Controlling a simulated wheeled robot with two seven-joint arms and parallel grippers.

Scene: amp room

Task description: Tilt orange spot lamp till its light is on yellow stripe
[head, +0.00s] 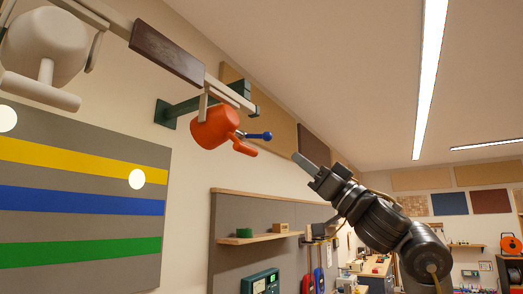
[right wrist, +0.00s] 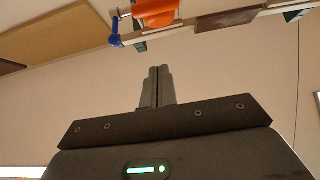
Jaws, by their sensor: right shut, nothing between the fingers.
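The orange spot lamp (head: 215,127) hangs from an overhead rail, with an orange handle (head: 244,148) and a blue-knobbed lever (head: 262,135) at its right. The lamp (right wrist: 155,8) and blue lever (right wrist: 115,38) also show at the top of the right wrist view. The striped board has a yellow stripe (head: 75,159). My left gripper is out of view.
A white lamp (head: 45,45) hangs at the far left; another light spot (head: 7,118) lies on grey above the yellow stripe. A dark red panel (head: 165,53) is on the rail (head: 218,88). A shelf (head: 262,238) is below. The space between gripper and lamp looks clear.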

